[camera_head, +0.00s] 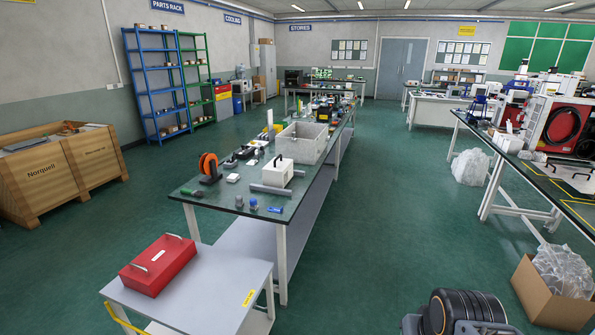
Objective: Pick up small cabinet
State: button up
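No thing in view is clearly marked as the small cabinet. A small white box (277,173) with a dark handle on top stands upright near the front of the long workbench (222,208), among other items. A flat red case (158,266) with pale handles lies on the grey cart (200,308) at the lower left. I cannot tell whether either one is the small cabinet. My gripper does not show in this view, so I cannot see whether it holds anything. A dark rounded part of my own body shows at the bottom edge, right of centre.
An orange spool (208,166) and a grey bin (302,143) are near the white box. Wooden crates (55,165) and a blue shelf (157,85) stand left. An open carton (550,290) sits lower right. Green floor (400,200) is clear between the benches.

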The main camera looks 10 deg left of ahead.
aim_at(278, 172)
jog(key=z, duration=0.25)
jog(key=i, duration=3)
jog(key=u, duration=1.75)
jog(key=i, duration=0.85)
jog(key=u, duration=0.85)
